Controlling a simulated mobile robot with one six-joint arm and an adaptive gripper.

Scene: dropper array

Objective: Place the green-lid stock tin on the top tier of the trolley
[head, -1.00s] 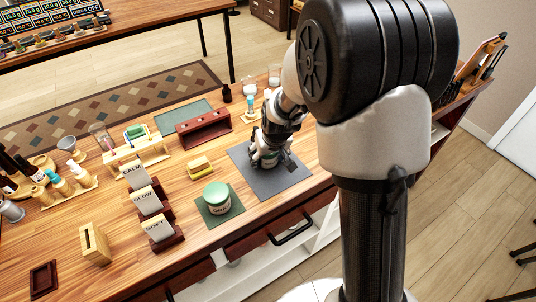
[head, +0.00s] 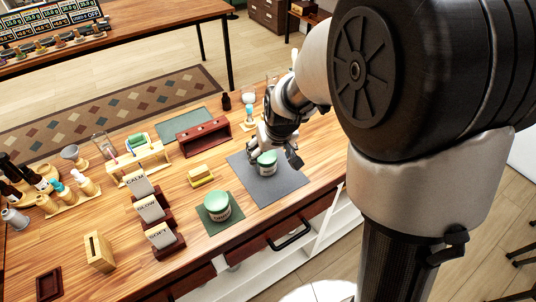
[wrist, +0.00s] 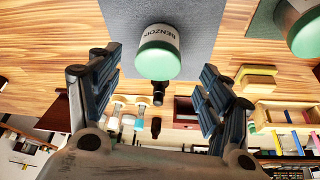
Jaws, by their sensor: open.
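A cream tin with a green lid (head: 267,158) stands on the grey mat (head: 285,186). In the wrist view this tin (wrist: 158,50) has a label that seems to read BENZOIN. My gripper (head: 272,150) is open at the tin, partly hiding it in the head view. In the wrist view my gripper's fingers (wrist: 158,72) are spread wide with the tin between and beyond them, with no contact visible. A second green-lid tin (head: 216,204) stands on the green mat (head: 226,225). I cannot make out a trolley for certain.
Yellow blocks (head: 200,174) lie left of the grey mat. Label cards in dark holders (head: 150,208) stand further left. A dark red rack (head: 203,134) and a small bottle (head: 226,102) stand behind. Drawers with a handle (head: 288,236) lie below the front edge.

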